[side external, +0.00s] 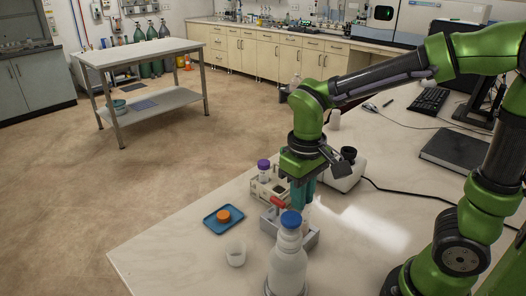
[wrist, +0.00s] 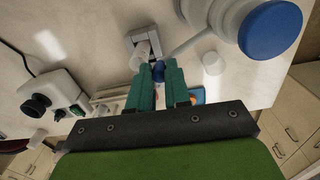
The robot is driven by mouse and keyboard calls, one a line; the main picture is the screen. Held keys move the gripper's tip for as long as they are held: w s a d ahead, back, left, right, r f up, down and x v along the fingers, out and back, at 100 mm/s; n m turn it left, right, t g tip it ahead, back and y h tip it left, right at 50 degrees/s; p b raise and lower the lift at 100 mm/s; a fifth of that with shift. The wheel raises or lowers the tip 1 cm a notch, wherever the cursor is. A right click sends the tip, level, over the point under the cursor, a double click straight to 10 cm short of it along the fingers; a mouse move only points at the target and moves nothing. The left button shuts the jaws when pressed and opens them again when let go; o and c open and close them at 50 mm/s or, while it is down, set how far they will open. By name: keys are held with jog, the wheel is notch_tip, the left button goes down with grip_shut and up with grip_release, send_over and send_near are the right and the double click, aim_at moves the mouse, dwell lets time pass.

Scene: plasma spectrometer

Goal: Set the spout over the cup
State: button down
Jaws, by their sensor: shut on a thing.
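A white bottle (side external: 288,270) with a blue top (side external: 291,219) stands at the front of the bench. In the wrist view its pale spout (wrist: 195,41) runs from the bottle toward my fingertips. My gripper (side external: 302,205) has teal fingers and is low beside the bottle. In the wrist view my gripper (wrist: 159,75) is shut on a small dark blue piece, which looks like the spout's end. The small white cup (side external: 235,253) stands upright on the bench, left of the bottle. It also shows in the wrist view (wrist: 212,63), apart from the spout's end.
A grey block (side external: 310,238) with a translucent tube (wrist: 140,57) stands beside my fingers. A blue tray (side external: 213,227) with an orange cap (side external: 223,215) lies at the left. A rack with a purple-capped tube (side external: 263,165) and a white device (side external: 345,176) stand behind.

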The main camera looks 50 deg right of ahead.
dwell(0.4)
jog(key=w+a+n, duration=0.5)
jog(key=a+n, duration=0.5)
jog(key=n, duration=0.5)
jog(key=shift+w, duration=0.15)
jog(key=shift+r, duration=0.1)
dwell(0.6)
jog(key=c, duration=1.1)
grip_release()
